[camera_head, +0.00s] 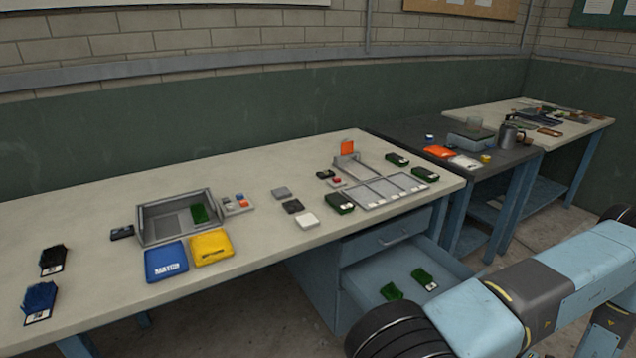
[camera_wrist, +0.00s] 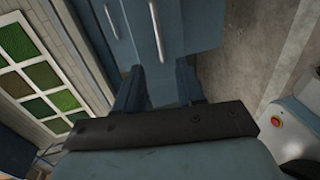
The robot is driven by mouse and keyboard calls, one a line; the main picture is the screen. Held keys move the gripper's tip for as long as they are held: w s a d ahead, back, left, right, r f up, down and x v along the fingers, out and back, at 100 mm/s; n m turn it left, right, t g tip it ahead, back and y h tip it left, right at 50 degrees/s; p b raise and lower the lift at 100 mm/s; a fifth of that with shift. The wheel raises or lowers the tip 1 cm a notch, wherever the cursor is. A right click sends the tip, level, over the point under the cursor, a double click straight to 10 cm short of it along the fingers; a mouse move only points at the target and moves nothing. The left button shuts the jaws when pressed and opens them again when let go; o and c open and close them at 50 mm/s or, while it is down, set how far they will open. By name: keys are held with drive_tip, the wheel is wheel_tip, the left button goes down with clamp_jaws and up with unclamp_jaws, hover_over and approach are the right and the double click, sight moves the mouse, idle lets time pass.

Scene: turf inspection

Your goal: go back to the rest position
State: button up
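My gripper (camera_wrist: 160,85) shows in the wrist view as two dark blue fingers set apart, with nothing visible between them. They point toward a blue cabinet front (camera_wrist: 180,25) with two metal handles; I cannot tell the distance. In the head view my blue and grey arm reaches in at the lower right, and the gripper itself is outside the picture. No separate task object is named.
A dark table (camera_head: 405,132) stands beyond.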

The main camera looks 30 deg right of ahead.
drive_tip(key=w+a+r+n+g+y, duration=0.1)
drive_tip(key=w+r+n+g+y, duration=0.15)
drive_tip(key=w+r+n, duration=0.5)
drive_tip(key=w+a+r+n+g+y, duration=0.2)
drive_tip(key=w+r+n+y, duration=0.25)
drive_tip(key=w+r, duration=0.55)
drive_tip(key=w+a+r+n+g, duration=0.3)
drive_tip(key=w+a+r+n, duration=0.2)
drive_tip(key=a+r+n, duration=0.3)
drive_tip(key=w+a+r+n+g, duration=0.4)
drive_tip(key=w+a+r+n, duration=0.1)
drive_tip(key=r, duration=0.4)
drive_tip(key=a+r+n+g+h, duration=0.35)
drive_tip(key=a+r+n, duration=1)
drive_tip(key=a, duration=0.45)
drive_tip(key=s+a+r+n+t+h, duration=0.4)
drive_tip(key=s+a+r+n, duration=0.5)
drive_tip(key=a+n, duration=0.4)
drive_tip(key=shift+s+r+n+t, duration=0.3)
drive_tip(key=shift+s+n+t, duration=0.15)
drive_tip(key=shift+n, duration=0.3)
